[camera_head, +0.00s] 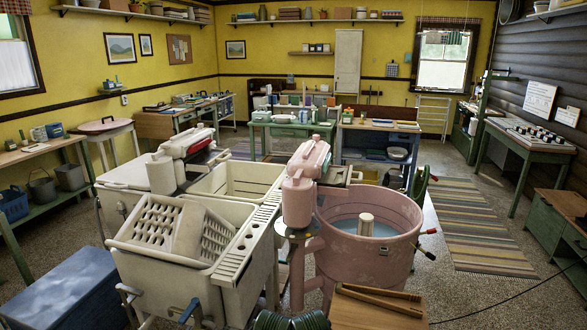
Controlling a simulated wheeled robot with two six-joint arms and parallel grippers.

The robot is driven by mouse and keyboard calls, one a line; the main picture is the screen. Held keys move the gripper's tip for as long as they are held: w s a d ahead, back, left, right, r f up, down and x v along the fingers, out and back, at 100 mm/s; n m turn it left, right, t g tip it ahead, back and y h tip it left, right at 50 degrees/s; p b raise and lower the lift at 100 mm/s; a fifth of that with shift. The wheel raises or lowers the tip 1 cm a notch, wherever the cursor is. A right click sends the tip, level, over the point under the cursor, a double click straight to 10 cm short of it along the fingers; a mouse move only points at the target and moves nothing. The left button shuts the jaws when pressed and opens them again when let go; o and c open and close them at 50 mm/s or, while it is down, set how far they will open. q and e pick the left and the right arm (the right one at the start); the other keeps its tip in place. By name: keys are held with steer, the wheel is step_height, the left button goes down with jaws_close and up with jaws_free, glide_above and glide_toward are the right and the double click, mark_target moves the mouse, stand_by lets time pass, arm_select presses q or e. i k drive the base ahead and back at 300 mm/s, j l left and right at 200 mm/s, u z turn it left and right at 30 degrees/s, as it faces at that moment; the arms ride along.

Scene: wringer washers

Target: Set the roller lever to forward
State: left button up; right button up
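A pink wringer washer (362,245) stands right of centre, its round tub open with water and a pale agitator post inside. Its pink wringer head (309,160) sits on a pink post at the tub's left rim. A cream wringer head (187,143) is farther back left. Neither of my grippers is in view.
Cream rinse tubs (180,280) with a washboard-like basket stand left of the pink washer. A wooden stool (378,310) with tongs is in front, beside a green ribbed coil (290,321). A blue chest (70,290) is front left. A striped rug (480,230) lies on open floor at right.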

mark_target(297, 177)
steer(key=i+j, duration=0.35)
steer(key=j, duration=0.15)
steer(key=i+j, duration=0.75)
steer(key=j, duration=0.2)
